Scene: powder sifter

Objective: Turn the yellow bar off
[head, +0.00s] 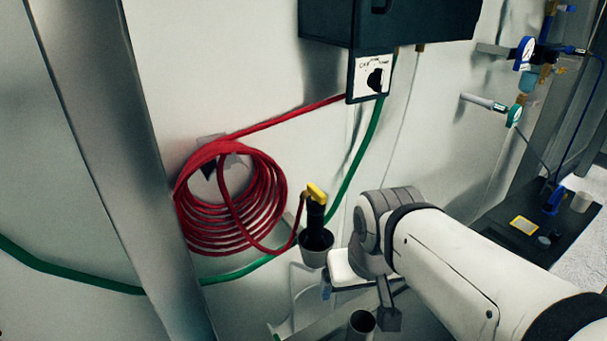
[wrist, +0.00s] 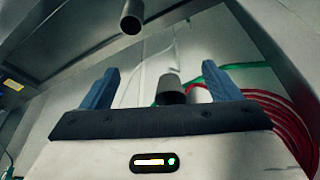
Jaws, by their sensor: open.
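The yellow bar (head: 316,193) is a short handle on top of a black upright fitting, above a grey cup (head: 316,247), in the head view. A red hose joins the fitting from the left. My gripper (wrist: 160,88) is open and empty, its two blue fingers spread apart in the wrist view. In the head view it is partly hidden by my arm, below and right of the bar and apart from it. The grey cup (wrist: 171,90) shows between and beyond the fingers in the wrist view. I cannot make out the yellow bar there.
A coiled red hose (head: 230,205) hangs on the wall left of the bar. A green hose (head: 356,155) runs behind it. A dark box (head: 390,20) with a switch panel is above. A metal pipe (wrist: 132,17) shows at the top of the wrist view.

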